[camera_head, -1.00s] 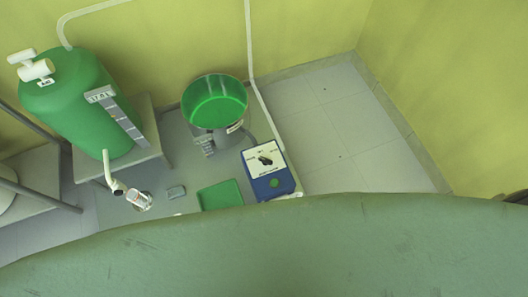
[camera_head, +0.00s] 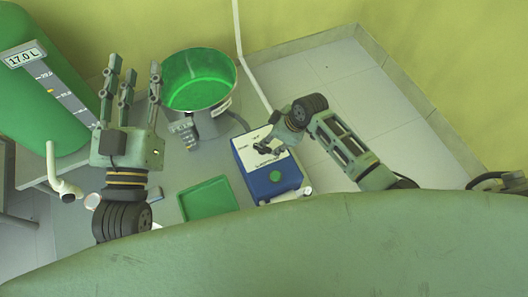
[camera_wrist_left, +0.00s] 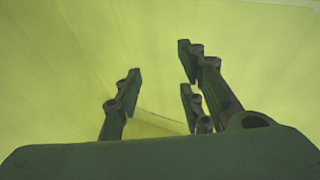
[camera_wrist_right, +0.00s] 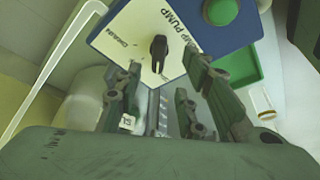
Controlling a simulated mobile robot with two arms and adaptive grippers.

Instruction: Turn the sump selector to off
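In the right wrist view the black knob (camera_wrist_right: 158,50) sits on the white face by the words "SUMP PUMP". My right gripper (camera_wrist_right: 160,78) is open, with its fingertips on either side of the knob's line and seemingly just short of it; contact cannot be told. In the head view the right gripper (camera_head: 268,148) partly hides the knob. My left gripper (camera_head: 134,68) is open and empty, raised at the left.
A green-lined steel bowl (camera_head: 199,80) stands behind the box. A green tray (camera_head: 208,199) lies left of it. A green tank (camera_head: 35,100) with a "17.0 L" gauge is at far left. A white pipe (camera_head: 244,60) runs behind. Floor at right is clear.

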